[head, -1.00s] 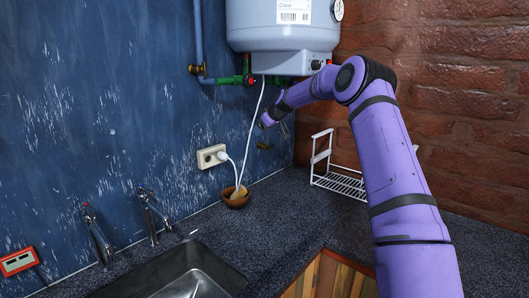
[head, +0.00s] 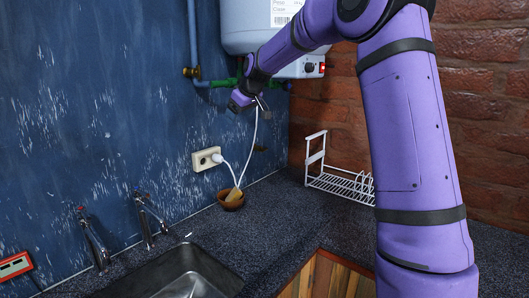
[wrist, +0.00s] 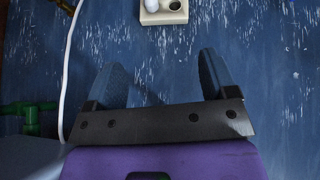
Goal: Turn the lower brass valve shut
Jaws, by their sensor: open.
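A small brass valve (head: 260,148) sits low on the blue wall, right of the white socket; it is small and dim in the head view. Another brass valve (head: 191,72) is higher, on the blue pipe. My gripper (head: 261,104) is above the low valve, below the heater, apart from it. In the wrist view its two fingers (wrist: 160,62) are spread with only blue wall between them.
The white heater (head: 270,40) and green pipes (head: 225,82) are close above my gripper. A white cord (head: 249,150) hangs beside it to a bowl (head: 231,201). The socket (head: 207,158) is on the wall. A white rack (head: 340,182) stands on the counter, right.

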